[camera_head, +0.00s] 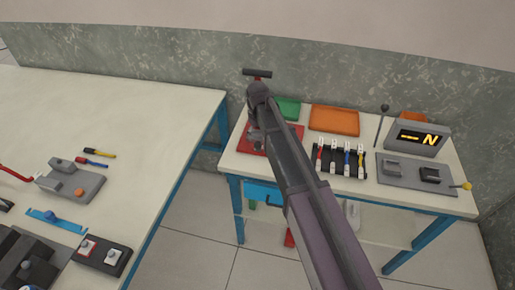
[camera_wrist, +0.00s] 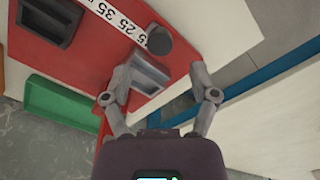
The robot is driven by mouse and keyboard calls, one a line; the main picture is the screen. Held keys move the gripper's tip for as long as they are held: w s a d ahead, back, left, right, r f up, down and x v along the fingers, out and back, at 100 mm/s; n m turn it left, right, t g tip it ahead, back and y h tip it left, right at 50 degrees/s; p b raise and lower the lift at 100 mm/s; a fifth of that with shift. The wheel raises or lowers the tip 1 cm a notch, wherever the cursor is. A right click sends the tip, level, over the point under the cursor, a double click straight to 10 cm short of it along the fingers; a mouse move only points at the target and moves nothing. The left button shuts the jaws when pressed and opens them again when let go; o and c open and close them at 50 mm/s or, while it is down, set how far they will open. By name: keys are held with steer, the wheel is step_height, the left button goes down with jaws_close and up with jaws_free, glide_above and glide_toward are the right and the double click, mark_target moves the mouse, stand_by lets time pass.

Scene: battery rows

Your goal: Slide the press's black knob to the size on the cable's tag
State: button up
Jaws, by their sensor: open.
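The red press (camera_wrist: 95,75) fills the upper left of the wrist view. A white strip with printed numbers, 25 and 35 among them, runs across it. The round black knob (camera_wrist: 158,40) stands at the strip's right end and hides part of the print. My gripper (camera_wrist: 160,72) is open, its fingers apart over a grey block (camera_wrist: 150,76) on the press, with the knob just beyond the fingertips. In the head view the press (camera_head: 288,131) is mostly hidden behind my arm. Several cables (camera_head: 340,160) with white tags lie in a dark rack; their print is too small to read.
A green tray (camera_head: 288,108) and an orange tray (camera_head: 334,120) lie at the back of the right table. The left table (camera_head: 120,100) holds other fixtures. Bare floor (camera_head: 190,240) separates the tables.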

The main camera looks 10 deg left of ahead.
mark_target(258, 143)
steer(key=shift+f+b, duration=2.6)
steer(key=shift+f, duration=0.25)
jaws_close()
